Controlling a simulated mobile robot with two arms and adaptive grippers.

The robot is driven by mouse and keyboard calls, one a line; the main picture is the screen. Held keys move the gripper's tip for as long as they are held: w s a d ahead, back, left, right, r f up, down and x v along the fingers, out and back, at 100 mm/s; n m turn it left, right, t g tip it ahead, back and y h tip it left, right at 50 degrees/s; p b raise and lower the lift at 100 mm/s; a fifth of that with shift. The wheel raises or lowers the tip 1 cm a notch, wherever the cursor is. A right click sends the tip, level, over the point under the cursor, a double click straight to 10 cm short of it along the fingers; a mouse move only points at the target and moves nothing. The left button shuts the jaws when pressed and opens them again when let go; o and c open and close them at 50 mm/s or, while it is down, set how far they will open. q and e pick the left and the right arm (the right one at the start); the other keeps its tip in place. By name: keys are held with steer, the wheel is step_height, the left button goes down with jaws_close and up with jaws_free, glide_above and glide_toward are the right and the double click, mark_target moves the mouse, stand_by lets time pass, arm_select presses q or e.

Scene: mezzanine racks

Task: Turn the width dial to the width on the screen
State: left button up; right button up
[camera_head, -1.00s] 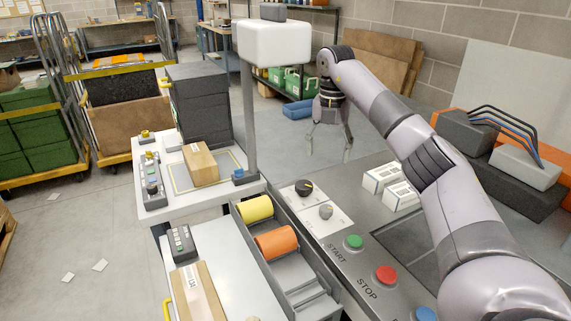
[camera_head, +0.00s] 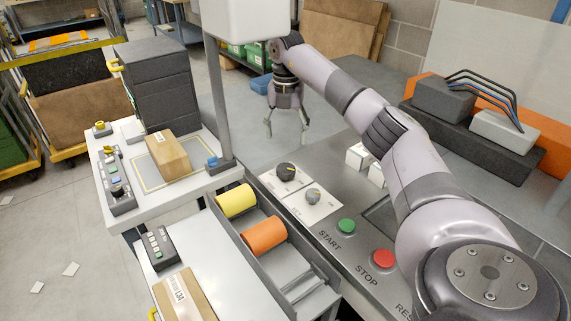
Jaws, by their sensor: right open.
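A large dark dial (camera_head: 286,171) with a yellow mark and a smaller grey dial (camera_head: 313,196), also marked yellow, sit on white plates on the grey console (camera_head: 330,262). Their labels are too small to read, so I cannot tell which is the width dial. My right gripper (camera_head: 287,132) is open and empty, fingers pointing down, just beyond the large dark dial in the picture and apart from it. A white housing (camera_head: 246,18) on a grey post is cut off at the top. No width reading shows. My left gripper is not in view.
A green START button (camera_head: 347,226) and a red STOP button (camera_head: 383,259) are on the console, near my right arm. Yellow (camera_head: 237,200) and orange (camera_head: 264,236) rollers lie left of the dials. A cardboard box (camera_head: 168,156) sits on the table by the post.

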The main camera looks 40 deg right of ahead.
mark_target(286, 168)
step_height(286, 168, down, 12)
steer(key=shift+r+p, duration=0.1)
steer(key=shift+p, duration=0.5)
steer(key=c, duration=1.1)
steer(key=shift+c, duration=0.2)
